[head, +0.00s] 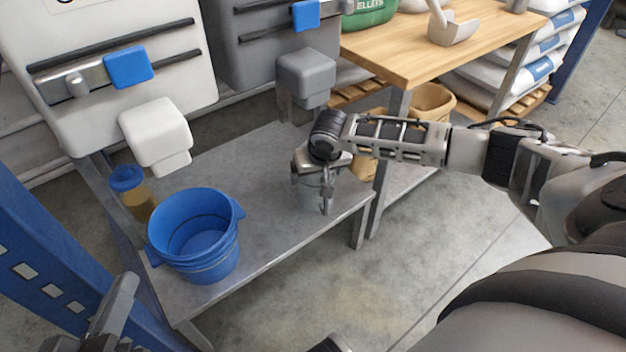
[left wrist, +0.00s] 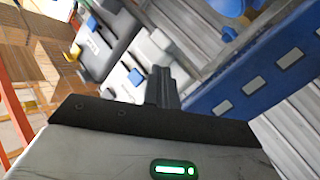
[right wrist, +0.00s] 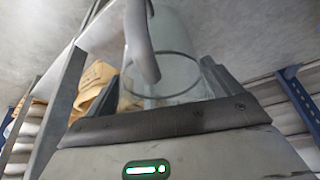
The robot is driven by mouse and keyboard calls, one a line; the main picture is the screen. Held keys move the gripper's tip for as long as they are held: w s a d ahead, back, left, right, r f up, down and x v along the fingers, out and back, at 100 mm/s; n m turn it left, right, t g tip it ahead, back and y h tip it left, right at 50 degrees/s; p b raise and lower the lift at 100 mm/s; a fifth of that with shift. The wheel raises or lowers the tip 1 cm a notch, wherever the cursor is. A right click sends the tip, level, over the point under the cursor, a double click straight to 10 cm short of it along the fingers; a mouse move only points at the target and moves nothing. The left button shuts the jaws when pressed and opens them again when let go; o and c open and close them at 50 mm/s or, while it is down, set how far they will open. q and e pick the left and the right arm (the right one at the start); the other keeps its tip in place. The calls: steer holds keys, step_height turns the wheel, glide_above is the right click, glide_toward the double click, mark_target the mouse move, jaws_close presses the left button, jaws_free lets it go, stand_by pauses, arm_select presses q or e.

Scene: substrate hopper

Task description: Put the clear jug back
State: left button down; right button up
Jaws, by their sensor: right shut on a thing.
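The clear jug (head: 312,192) is over the right end of the grey metal bench, partly hidden by my right gripper (head: 327,190). In the right wrist view the jug (right wrist: 160,75) is between the two fingers, its curved handle facing the camera. My right gripper is shut on it. I cannot tell whether its base touches the bench. My left gripper (head: 122,295) is at the lower left, in front of the bench and away from the jug. In the left wrist view its fingers (left wrist: 164,85) are together and empty.
The grey bench (head: 275,235) also holds a blue bucket (head: 198,262) and an amber jar with a blue lid (head: 132,192). White (head: 155,132) and grey (head: 306,78) hopper spouts hang above it. A wooden table (head: 420,55) stands at right. The bench middle is clear.

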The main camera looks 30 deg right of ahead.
steer(key=w, duration=0.1)
steer(key=w+d+b, duration=0.1)
steer(key=w, duration=0.2)
steer(key=shift+d+f+b, duration=0.15)
steer(key=shift+f+b, duration=0.1)
steer(key=shift+b, duration=0.1)
step_height(320, 180, down, 3)
steer(key=shift+r+b, duration=0.1)
steer(key=shift+b, duration=0.95)
arm_select(q)
step_height(320, 180, up, 7)
steer(key=w+m+t+h, duration=0.2)
steer(key=m+t, duration=0.2)
steer(key=shift+w+a+m+h, duration=0.2)
steer(key=shift+a+m+h, duration=0.1)
steer(key=shift+a+h, duration=0.1)
steer(key=shift+f, duration=0.1)
arm_select(e)
steer(key=shift+f, duration=0.2)
steer(key=o, duration=1.1)
arm_select(q)
steer(key=shift+f+t, duration=0.1)
steer(key=shift+t, duration=0.2)
